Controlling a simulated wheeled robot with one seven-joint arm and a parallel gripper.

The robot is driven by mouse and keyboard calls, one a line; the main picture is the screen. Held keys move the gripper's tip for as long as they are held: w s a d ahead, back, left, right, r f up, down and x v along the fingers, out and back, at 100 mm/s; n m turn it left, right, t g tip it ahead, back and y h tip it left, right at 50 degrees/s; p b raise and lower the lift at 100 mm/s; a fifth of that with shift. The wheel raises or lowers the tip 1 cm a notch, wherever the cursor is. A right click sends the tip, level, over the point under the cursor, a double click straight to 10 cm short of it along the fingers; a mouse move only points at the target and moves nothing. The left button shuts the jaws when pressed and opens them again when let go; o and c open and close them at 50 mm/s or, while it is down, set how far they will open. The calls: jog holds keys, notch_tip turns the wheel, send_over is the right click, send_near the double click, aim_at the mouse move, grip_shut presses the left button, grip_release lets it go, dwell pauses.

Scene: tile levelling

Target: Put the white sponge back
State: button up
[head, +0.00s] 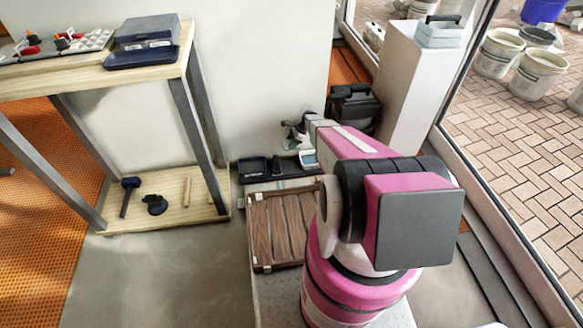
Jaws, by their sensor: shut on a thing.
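My gripper (292,142) is at the far end of my arm, just above a black tray (262,181) with compartments. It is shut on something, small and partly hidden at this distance. A small white piece with a pale blue-grey face (309,159) shows just below and right of the gripper. It looks like the white sponge, but I cannot tell whether it touches the tray. My arm hides the right part of the tray.
A brown slatted wooden rack (274,228) lies in front of the tray. A wooden workbench (92,68) with tools stands left. A black toolbox (354,108) is behind my arm, beside a white pedestal (405,85). Open grey floor (165,275) lies front left.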

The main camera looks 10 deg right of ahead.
send_over(288, 166)
jog(key=d, duration=0.2)
notch_tip(288, 166, down, 6)
jog(key=shift+m, duration=0.3)
notch_tip(288, 166, down, 10)
jog(key=shift+s+r, duration=0.1)
jog(key=shift+r, duration=0.1)
jog(key=shift+f, duration=0.45)
